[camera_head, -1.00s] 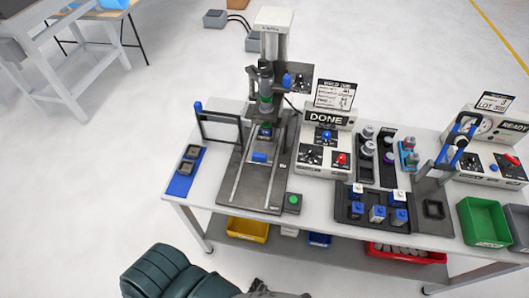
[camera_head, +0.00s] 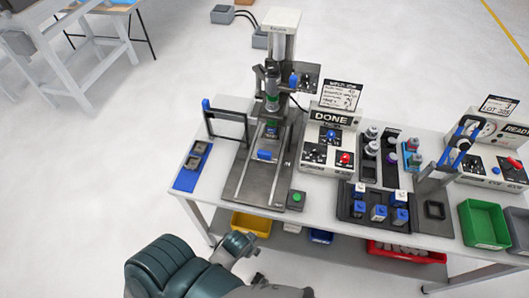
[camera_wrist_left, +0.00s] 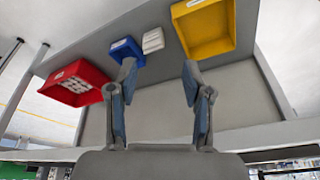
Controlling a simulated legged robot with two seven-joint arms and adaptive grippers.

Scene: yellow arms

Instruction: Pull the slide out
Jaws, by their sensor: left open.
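The slide's blue handle (camera_head: 264,155) lies between two pale rails on the dark base plate (camera_head: 243,189) of the tall press-like machine (camera_head: 280,45). The slide's back part sits under the machine head (camera_head: 271,90), where the head partly hides it. My left arm shows at the bottom of the head view, in front of the table's near edge and lower than its top. My left gripper (camera_wrist_left: 158,70) is open and empty in the left wrist view, its fingers spread in front of the table's lower shelf. My right gripper is not in view.
A dark upright frame (camera_head: 226,116) with a blue knob and a blue tray (camera_head: 187,181) stand left of the rails. A green button box (camera_head: 296,199) sits near the front right of the plate. A yellow bin (camera_head: 251,223) is on the lower shelf (camera_wrist_left: 233,98).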

